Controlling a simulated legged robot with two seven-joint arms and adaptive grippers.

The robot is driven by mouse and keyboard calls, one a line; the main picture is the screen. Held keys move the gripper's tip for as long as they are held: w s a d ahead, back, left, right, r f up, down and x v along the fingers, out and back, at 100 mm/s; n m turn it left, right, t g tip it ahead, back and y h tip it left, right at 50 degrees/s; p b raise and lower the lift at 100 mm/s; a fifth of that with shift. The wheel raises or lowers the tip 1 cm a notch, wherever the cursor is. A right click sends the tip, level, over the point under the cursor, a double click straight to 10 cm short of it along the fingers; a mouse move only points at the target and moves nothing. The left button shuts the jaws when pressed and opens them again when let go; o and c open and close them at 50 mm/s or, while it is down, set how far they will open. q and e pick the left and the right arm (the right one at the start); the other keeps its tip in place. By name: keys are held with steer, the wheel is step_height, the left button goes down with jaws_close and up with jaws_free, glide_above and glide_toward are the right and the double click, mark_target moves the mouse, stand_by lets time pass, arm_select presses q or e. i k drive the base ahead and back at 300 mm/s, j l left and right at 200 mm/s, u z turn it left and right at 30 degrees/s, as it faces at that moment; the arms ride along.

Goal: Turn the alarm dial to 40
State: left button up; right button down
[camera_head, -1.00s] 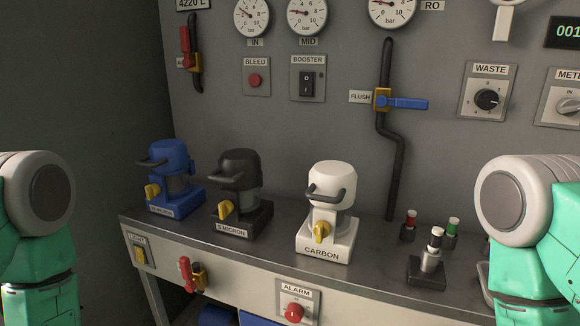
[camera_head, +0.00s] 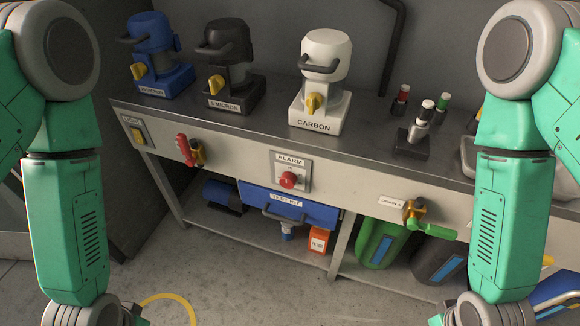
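The alarm dial (camera_head: 288,180) is a red round knob on a grey plate labelled ALARM (camera_head: 291,160), set in the front panel of the bench below the white CARBON unit. The scale marks around it are too small to read. My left arm hangs down at the left edge and my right arm at the right edge, both well apart from the dial. Both grippers are below the frame, out of sight, so I cannot see their fingers.
The bench (camera_head: 232,146) holds blue, black and white filter units and several small bottles. A red-handled valve (camera_head: 190,150) is left of the dial; a green-handled valve (camera_head: 428,225) is right. A blue test kit (camera_head: 318,214) sits below. The floor in front looks mostly clear.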

mark_target(288, 179)
steer(key=k+z, duration=0.15)
steer(key=z, duration=0.2)
steer(key=k+z, duration=0.15)
steer(key=z, duration=0.25)
steer(key=k+z, duration=0.2)
steer(key=z, duration=0.15)
